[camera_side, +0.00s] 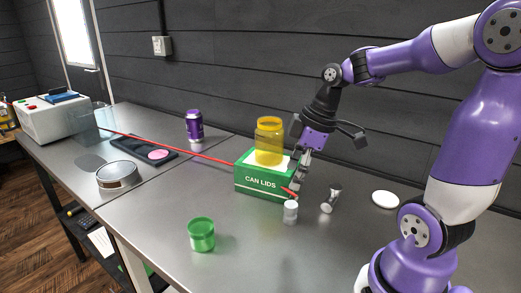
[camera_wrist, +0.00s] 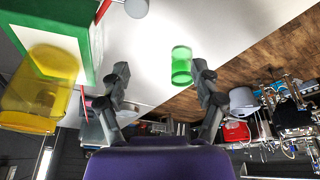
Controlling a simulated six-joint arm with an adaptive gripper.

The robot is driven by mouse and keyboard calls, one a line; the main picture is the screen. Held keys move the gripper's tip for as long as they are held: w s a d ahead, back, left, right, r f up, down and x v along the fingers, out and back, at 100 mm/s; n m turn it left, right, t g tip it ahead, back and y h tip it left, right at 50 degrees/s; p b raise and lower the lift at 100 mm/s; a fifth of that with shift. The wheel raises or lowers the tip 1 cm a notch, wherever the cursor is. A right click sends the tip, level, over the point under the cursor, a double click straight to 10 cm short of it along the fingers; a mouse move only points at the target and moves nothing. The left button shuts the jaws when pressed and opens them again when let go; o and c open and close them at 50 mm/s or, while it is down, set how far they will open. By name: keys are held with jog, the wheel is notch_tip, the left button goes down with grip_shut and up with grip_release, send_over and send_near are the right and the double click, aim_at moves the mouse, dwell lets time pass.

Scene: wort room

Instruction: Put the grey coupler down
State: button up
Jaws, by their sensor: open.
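A small metallic grey piece (camera_side: 331,198), which looks like the coupler, rests on the steel bench right of the green box. A small pale grey-white cylinder (camera_side: 290,211) stands in front of the box; I cannot tell for certain which is the coupler. My gripper (camera_side: 301,172) is beside the right end of the green box, above the bench. In the wrist view, the jaws (camera_wrist: 160,74) are spread with nothing between them. A pale cylindrical piece (camera_wrist: 136,8) is cut off at that view's top edge, apart from the fingers.
The green CAN LIDS box (camera_side: 263,184) carries a yellow jar (camera_side: 269,142) close to my gripper. A red hose (camera_side: 190,152) runs across the bench to the box. A green jar (camera_side: 201,235) stands at front; a white disc (camera_side: 385,199) lies right.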

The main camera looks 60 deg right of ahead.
aim_at(294, 202)
jog(key=d+f+n, duration=0.1)
jog(key=f, duration=0.1)
jog(key=d+f+n+y, duration=0.1)
jog(key=f, duration=0.1)
jog(key=w+d+f+n, duration=0.1)
jog(key=d+f, duration=0.1)
jog(key=f, duration=0.1)
jog(key=shift+y, duration=0.4)
jog(key=x, duration=0.5)
jog(key=shift+s+f, duration=0.3)
jog(key=shift+f, duration=0.2)
grip_shut()
